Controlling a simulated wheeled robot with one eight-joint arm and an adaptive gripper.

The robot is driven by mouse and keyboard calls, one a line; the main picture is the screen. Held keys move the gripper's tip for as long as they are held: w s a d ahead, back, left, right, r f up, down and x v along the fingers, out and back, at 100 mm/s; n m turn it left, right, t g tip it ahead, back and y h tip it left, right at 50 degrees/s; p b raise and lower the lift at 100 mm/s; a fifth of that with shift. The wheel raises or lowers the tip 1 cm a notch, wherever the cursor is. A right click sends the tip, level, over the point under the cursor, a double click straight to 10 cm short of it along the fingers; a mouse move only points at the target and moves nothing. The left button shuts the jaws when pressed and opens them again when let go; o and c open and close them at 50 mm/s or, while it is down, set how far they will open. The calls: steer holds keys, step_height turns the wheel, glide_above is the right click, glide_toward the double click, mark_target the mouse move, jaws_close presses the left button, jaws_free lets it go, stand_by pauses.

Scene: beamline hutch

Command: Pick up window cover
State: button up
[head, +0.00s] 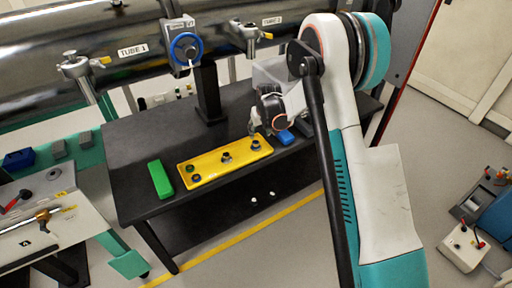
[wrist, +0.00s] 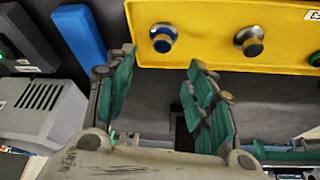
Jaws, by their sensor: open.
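A yellow tray (head: 209,167) lies on the black table and holds several small round knob-like pieces. One has a green ring (head: 189,168); others are dark or silver. I cannot tell which piece is the window cover. My gripper (head: 254,131) is at the tray's right end in the head view, its fingers small and partly hidden. In the wrist view my gripper (wrist: 160,62) is open and empty, with green pads. Beyond the fingertips are the tray (wrist: 200,30), a blue-ringed silver knob (wrist: 163,37) and a second silver knob (wrist: 249,40).
A green block (head: 160,178) lies left of the tray; a blue block (head: 285,137) lies at its right, beside my gripper. The blue block also shows in the wrist view (wrist: 79,33). The steel beam tube (head: 150,50) with a blue handwheel (head: 186,48) runs behind the black table (head: 135,140).

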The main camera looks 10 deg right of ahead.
steer(key=b, duration=0.1)
glide_above(256, 142)
steer(key=s, duration=0.3)
steer(key=f, duration=0.5)
steer(key=shift+w+d, duration=0.25)
steer(key=b+x, duration=0.1)
steer(key=x, duration=0.1)
steer(key=b+x, duration=0.1)
steer(key=x, duration=0.2)
steer(key=shift+a+f, duration=0.1)
steer(key=shift+a, duration=0.1)
steer(key=c, duration=1.2)
